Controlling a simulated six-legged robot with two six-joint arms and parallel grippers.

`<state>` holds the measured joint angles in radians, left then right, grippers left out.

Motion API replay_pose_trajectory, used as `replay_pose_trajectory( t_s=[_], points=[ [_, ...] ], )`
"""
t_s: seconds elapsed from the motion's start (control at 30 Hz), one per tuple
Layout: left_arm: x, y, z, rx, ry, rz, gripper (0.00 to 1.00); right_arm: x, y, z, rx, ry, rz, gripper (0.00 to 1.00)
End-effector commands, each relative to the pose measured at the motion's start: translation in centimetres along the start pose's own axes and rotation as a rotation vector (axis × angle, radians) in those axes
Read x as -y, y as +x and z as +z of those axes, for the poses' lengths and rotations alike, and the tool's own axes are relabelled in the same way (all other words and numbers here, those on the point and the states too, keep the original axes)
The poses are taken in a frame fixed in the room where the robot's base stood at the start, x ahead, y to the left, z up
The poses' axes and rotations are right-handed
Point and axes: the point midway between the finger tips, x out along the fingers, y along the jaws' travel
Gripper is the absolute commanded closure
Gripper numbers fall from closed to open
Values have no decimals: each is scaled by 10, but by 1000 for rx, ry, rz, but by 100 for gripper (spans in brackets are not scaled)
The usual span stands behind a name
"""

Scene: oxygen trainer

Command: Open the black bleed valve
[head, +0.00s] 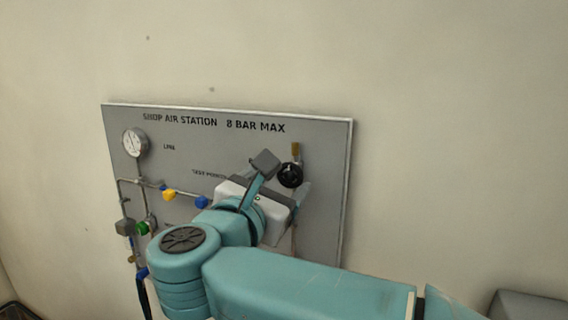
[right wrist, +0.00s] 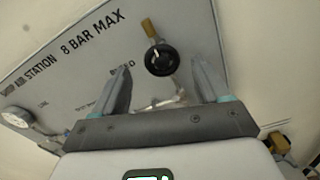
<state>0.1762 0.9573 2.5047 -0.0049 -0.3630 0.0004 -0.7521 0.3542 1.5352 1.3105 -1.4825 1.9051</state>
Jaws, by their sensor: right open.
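The black bleed valve (head: 290,175) is a round black knob on the right part of the grey panel, below a brass fitting. In the right wrist view the black knob (right wrist: 161,60) shows between the two fingers, near their tips. My right gripper (head: 284,178) is open and empty, with its fingers pointing at the panel. It also shows in the right wrist view (right wrist: 160,72), with a finger on each side of the knob in the picture. I cannot tell how far the fingertips are from the knob. My left gripper is not in view.
The grey panel (head: 325,150) on the wall reads "SHOP AIR STATION 8 BAR MAX". It bears a gauge (head: 135,142), a yellow handle (head: 169,195), a blue handle (head: 201,202), a green knob (head: 143,228) and thin pipes. My right arm hides its lower middle.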

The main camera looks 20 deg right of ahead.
Motion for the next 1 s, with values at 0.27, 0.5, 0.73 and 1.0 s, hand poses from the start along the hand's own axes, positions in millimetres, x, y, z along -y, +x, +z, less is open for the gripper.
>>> replay_pose_trajectory(
  t_s=[0.27, 0.5, 0.73, 1.0],
  points=[
    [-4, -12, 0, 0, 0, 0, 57, 0, 31, 0, 0, -1, -2, 25],
    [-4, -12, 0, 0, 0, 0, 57, 0, 33, -1, 0, 0, 0, 25],
    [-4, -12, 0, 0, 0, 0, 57, 0, 33, -1, 0, 0, -2, 81],
    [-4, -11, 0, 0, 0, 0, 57, 0, 33, -1, -1, -10, -2, 81]
  ],
)
